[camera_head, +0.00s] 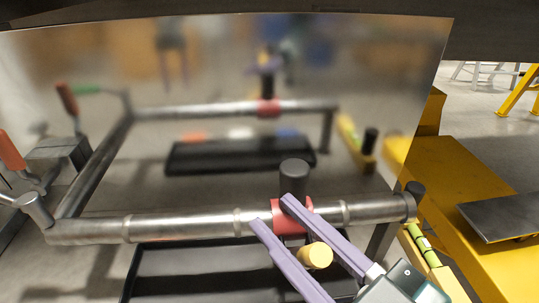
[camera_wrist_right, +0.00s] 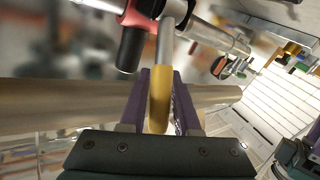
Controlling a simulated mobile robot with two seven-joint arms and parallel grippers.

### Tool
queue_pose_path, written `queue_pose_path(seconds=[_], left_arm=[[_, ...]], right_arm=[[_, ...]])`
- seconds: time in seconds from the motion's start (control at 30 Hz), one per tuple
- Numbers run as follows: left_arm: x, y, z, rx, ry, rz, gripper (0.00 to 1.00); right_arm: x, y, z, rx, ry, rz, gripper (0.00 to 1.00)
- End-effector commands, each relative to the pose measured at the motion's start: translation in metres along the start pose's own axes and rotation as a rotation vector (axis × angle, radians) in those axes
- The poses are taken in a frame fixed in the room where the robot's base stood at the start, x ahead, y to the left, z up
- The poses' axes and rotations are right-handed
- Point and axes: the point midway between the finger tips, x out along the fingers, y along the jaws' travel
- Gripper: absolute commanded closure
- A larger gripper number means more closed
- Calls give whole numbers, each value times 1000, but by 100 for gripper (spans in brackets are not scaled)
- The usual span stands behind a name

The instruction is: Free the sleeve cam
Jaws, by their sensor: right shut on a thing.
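The sleeve cam is a red collar (camera_head: 291,222) around a steel pipe (camera_head: 190,224), with a black knob (camera_head: 293,176) standing up behind it. Its lever has a yellow grip, whose round end (camera_head: 316,256) points towards me in the head view. My right gripper (camera_head: 272,210) has its purple fingers on either side of the lever. In the right wrist view the fingers (camera_wrist_right: 161,75) are shut on the yellow grip (camera_wrist_right: 160,97), below the red collar (camera_wrist_right: 139,13) and black knob (camera_wrist_right: 130,50). The contact is partly hidden. My left gripper is not in view.
A polished tank wall (camera_head: 230,60) behind the pipe mirrors the pipe, collar and tray. A black tray (camera_head: 150,275) lies below the pipe. An orange-handled clamp (camera_head: 11,150) is at left. Yellow structure (camera_head: 440,180) and a yellow-green level-like bar (camera_head: 422,245) are at right.

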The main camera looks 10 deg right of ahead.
Motion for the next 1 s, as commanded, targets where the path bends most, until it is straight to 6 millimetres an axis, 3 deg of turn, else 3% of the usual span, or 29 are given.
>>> queue_pose_path(seconds=[0.17,0.37,1.0], left_arm=[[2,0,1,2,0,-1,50],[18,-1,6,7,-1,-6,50],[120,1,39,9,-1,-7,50]], right_arm=[[0,0,1,-1,3,1,100],[-3,-3,5,-25,43,13,100],[-28,-22,18,-242,404,117,100]])
